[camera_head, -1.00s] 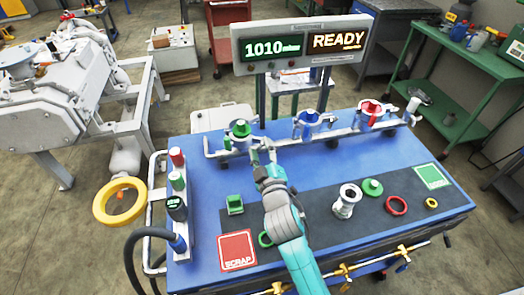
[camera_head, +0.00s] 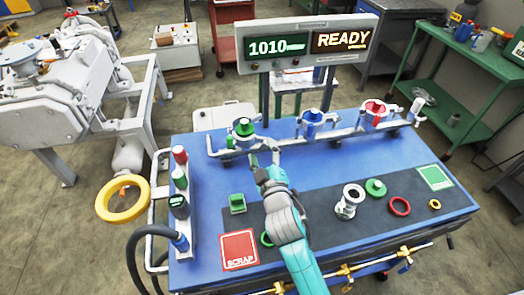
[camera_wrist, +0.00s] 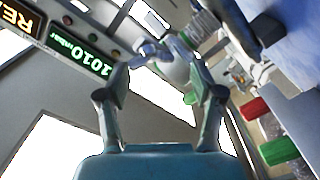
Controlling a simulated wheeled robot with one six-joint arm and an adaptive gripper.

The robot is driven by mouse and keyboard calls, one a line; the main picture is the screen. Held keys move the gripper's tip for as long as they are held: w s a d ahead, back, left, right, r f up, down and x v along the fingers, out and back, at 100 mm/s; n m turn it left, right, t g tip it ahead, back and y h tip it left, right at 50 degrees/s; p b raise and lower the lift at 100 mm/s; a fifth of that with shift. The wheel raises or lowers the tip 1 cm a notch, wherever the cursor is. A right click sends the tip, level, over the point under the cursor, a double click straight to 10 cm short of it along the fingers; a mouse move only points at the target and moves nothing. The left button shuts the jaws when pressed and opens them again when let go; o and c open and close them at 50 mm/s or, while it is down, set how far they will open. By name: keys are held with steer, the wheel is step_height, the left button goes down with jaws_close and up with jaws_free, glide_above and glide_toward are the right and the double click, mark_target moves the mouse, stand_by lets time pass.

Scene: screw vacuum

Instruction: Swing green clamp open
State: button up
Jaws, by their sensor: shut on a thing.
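The green clamp (camera_head: 243,142) is a metal ring clamp around the flange with the green cap (camera_head: 244,127), at the left end of the rail at the back of the blue table. My gripper (camera_head: 264,158) is just in front and to the right of it. In the wrist view, my gripper (camera_wrist: 160,58) has its two fingers on either side of a grey metal part, which appears to be part of the clamp (camera_wrist: 165,65). The exact contact is hard to see. In the head view, the fingertips partly cover the front of the clamp.
Blue-capped (camera_head: 312,115) and red-capped (camera_head: 375,108) fittings stand further right on the same rail (camera_head: 345,132). A post with red and green buttons (camera_head: 180,180) stands at the left. A metal fitting (camera_head: 349,202) and rings lie at the front right. A display (camera_head: 308,45) stands behind.

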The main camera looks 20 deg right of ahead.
steer(key=v, duration=1.1)
steer(key=shift+s, duration=0.2)
steer(key=shift+c, duration=0.2)
steer(key=shift+w+a, duration=0.1)
steer(key=c, duration=0.3)
steer(key=m+h, duration=0.2)
steer(key=m, duration=0.8)
glide_toward(229, 140)
steer(key=x, duration=1.1)
steer(key=shift+c, duration=0.2)
jaws_close()
